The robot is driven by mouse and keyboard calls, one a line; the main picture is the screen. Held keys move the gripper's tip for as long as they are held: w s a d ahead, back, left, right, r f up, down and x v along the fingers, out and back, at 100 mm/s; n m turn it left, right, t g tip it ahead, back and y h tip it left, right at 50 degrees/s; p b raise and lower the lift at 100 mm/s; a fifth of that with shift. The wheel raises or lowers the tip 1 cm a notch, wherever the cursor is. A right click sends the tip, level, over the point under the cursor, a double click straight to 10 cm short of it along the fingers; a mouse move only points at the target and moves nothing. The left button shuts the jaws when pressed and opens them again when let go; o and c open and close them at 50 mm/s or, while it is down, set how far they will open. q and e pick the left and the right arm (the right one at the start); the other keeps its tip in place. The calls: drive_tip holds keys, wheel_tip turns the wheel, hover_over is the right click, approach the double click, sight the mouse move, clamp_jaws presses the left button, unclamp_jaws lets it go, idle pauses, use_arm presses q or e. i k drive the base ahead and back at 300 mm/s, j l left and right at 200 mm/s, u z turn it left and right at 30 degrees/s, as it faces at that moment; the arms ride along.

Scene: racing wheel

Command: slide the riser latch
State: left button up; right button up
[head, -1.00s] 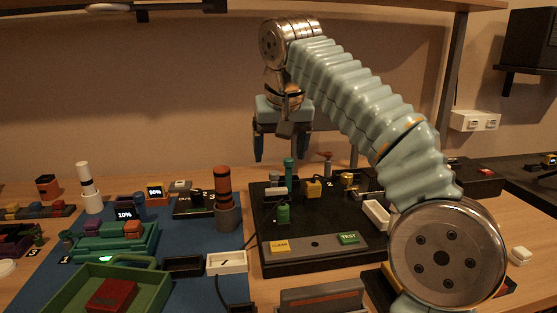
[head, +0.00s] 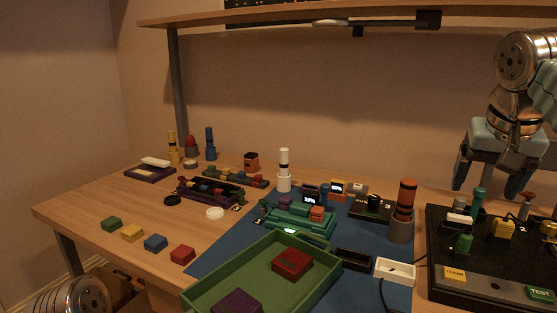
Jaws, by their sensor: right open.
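I cannot tell which part is the riser latch. A black panel (head: 478,288) at the right carries a yellow CLEAR button (head: 454,274), a green TEST button (head: 540,293), a small green piece (head: 463,242), a yellow block (head: 503,229) and a teal post (head: 477,201). A teal-green device (head: 298,222) with a lit green spot sits on the blue mat (head: 225,262). My right gripper (head: 497,186) hangs above the back of the black panel, open and empty, apart from everything. My left gripper is out of view; only a joint of my left arm shows at the lower left.
A green tray (head: 212,290) holds a red block (head: 292,263) and a purple block (head: 238,302). An orange-and-black cylinder (head: 404,205) stands left of the panel. A white open box (head: 395,271) lies near it. Several small coloured blocks lie front left. A shelf (head: 270,13) spans above.

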sight(460, 203)
drive_tip(key=k+j, duration=1)
drive_tip(key=k, duration=0.2)
